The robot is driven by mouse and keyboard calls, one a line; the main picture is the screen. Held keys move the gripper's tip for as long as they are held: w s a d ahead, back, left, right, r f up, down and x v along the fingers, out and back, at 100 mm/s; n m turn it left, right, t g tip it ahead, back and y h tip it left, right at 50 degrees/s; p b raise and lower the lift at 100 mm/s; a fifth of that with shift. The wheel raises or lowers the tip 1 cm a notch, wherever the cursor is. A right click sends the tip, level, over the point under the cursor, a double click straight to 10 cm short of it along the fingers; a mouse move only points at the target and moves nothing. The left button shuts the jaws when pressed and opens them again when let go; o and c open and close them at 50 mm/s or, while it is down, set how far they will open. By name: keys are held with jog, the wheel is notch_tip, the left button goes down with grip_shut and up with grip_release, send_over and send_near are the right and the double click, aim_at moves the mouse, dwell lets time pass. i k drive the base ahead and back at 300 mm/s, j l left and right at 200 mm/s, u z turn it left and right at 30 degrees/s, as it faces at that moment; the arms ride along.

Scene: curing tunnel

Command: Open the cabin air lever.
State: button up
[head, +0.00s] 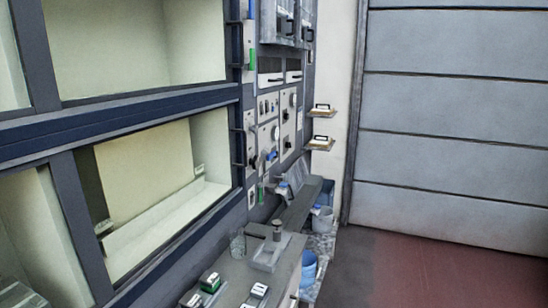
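A wall of control panels (268,105) stands beyond the cabin windows, with several small knobs, dials and handles. A small blue lever-like part (271,156) sticks out from the lower panel. Dark handles (237,118) stand out along the window frame's right edge. The parts are too small to read labels, so I cannot tell which one is the cabin air lever or how it is set. My gripper is not in this view.
Two small shelves (321,142) jut from the wall. Open floor lies right, before a grey shutter (455,110).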

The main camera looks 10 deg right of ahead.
aim_at(272, 155)
jog(key=i+l+z, duration=0.1)
jog(key=i, duration=0.45)
jog(key=i+l+z, duration=0.1)
jog(key=i+l, duration=0.15)
jog(key=i, duration=0.3)
jog(key=i+l+z, duration=0.1)
jog(key=i, duration=0.45)
